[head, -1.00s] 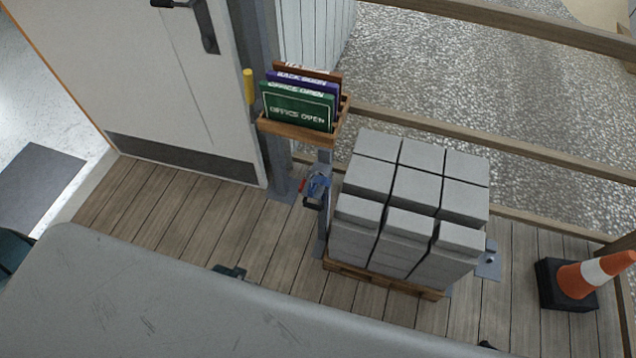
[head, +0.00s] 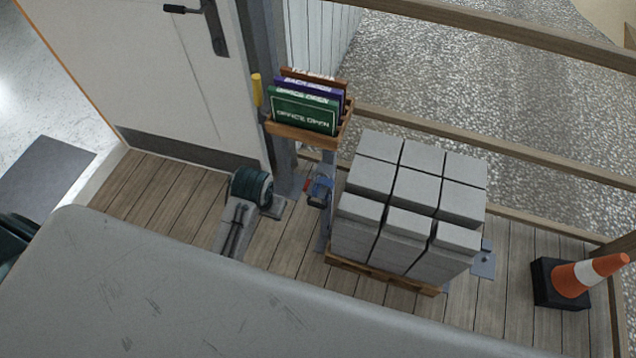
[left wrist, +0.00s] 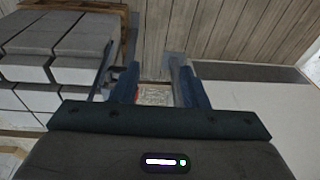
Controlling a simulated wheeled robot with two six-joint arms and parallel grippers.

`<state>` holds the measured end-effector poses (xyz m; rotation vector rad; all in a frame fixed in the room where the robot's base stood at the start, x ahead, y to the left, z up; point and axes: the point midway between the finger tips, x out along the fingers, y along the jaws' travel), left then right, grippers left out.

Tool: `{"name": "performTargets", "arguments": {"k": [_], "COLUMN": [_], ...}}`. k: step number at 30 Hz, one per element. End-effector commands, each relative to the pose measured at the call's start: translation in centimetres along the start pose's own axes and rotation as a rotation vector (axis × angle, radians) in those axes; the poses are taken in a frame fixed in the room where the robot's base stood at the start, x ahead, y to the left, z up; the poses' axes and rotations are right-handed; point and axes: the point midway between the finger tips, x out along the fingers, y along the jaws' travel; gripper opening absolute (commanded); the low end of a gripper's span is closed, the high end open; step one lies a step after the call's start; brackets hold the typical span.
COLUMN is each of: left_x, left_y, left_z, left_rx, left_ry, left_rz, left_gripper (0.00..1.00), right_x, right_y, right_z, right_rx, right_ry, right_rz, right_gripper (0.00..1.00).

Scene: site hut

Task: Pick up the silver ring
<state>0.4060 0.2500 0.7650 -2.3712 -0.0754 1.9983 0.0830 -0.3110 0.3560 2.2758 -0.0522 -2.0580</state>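I cannot make out a silver ring for certain. A small blue and red cluster (head: 319,189) sits on the grey post below the sign rack in the head view; a ring there is too small to tell. My left gripper (left wrist: 157,82) shows in the left wrist view with two blue fingers apart. A pale patch with a bit of red (left wrist: 152,95) shows between them, and I cannot tell its distance. My right gripper is not in view.
A pallet of grey blocks (head: 412,205) stands right of the post. The sign rack (head: 300,134) holds several signs. A white door (head: 150,75) is at the left, a traffic cone (head: 590,273) at the far right. Wooden railings (head: 440,143) run behind.

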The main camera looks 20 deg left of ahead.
Motion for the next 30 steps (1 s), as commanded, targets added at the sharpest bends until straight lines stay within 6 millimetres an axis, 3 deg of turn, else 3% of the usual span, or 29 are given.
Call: {"name": "performTargets", "arguments": {"k": [9, 13, 19, 30], "left_x": [1.1, 0.8, 1.1, 5.8], "left_y": [5.6, 7.5, 8.6, 8.9], "left_z": [-11.8, -14.9, -16.4, -15.6], "left_rx": [0.010, 0.028, 0.041, 0.041], "left_ry": [-0.115, -0.149, -0.171, -0.171], "left_rz": [0.052, 0.062, 0.065, 0.066], "left_gripper": [0.40, 0.40, 0.40, 0.40], "right_x": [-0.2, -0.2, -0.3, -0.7], "right_y": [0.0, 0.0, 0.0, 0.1], "right_z": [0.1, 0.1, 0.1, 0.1], "right_rx": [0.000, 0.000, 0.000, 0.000], "right_ry": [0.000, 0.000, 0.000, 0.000], "right_rz": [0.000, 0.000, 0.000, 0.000], "right_gripper": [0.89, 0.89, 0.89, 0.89]}}
